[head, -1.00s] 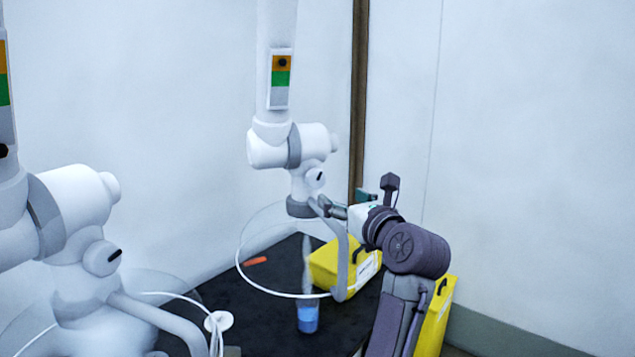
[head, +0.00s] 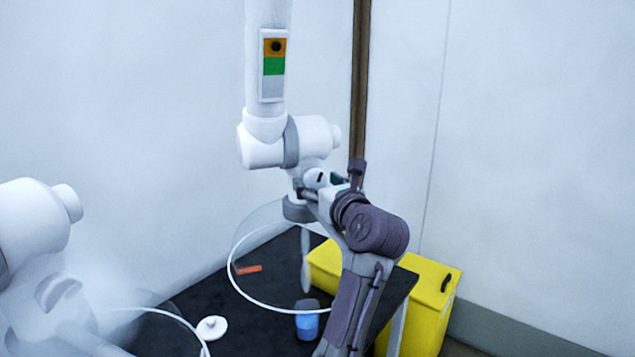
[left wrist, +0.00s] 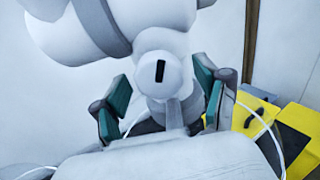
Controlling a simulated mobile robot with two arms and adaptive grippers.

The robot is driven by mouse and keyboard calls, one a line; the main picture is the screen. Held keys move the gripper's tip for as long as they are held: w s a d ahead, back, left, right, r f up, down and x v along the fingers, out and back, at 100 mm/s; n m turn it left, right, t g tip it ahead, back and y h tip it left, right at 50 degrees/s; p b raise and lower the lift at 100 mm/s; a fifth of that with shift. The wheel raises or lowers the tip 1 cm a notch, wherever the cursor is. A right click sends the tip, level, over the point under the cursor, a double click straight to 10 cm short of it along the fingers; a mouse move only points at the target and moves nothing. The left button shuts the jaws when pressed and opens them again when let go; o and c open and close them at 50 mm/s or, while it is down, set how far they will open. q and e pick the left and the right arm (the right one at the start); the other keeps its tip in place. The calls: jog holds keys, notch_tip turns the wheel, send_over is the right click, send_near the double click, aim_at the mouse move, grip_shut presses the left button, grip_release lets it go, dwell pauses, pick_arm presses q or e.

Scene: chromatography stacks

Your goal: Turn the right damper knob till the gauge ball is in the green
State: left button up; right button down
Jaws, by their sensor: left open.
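The right damper knob (head: 314,178) is a white round cap with a black mark on the right fume arm's lower joint. In the left wrist view the knob (left wrist: 160,76) faces me and its mark stands upright. The gauge (head: 272,66) above has an orange top, a green middle and a grey bottom; its black ball (head: 276,46) is in the orange. My left gripper (head: 323,185) is open at the knob. In the left wrist view its teal-padded fingers (left wrist: 162,98) stand either side of the knob, with gaps. My right gripper is not in view.
A second white fume arm (head: 30,225) stands at the left. Clear hoods with white rims hang over the black bench (head: 262,318). On it are a blue-filled vessel (head: 307,322), an orange item (head: 248,269) and a white piece (head: 211,328). A yellow bin (head: 432,300) stands at right.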

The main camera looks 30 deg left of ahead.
pick_arm(q)
jog(key=c, duration=1.1)
jog(key=m+p, duration=0.1)
jog(key=m, duration=0.1)
jog(key=m+p, duration=0.1)
jog(key=p, duration=0.1)
jog(key=shift+r+m, duration=0.2)
jog(key=shift+m, duration=0.2)
jog(key=shift+c, duration=0.2)
jog(key=shift+s+f+m+p, duration=0.1)
jog(key=shift+f+m+p, duration=0.05)
jog(key=shift+m+p, duration=0.35)
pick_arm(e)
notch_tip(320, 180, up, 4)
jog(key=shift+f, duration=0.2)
pick_arm(q)
jog(key=o, duration=1.1)
jog(key=shift+f, duration=0.1)
jog(key=shift+o, duration=0.2)
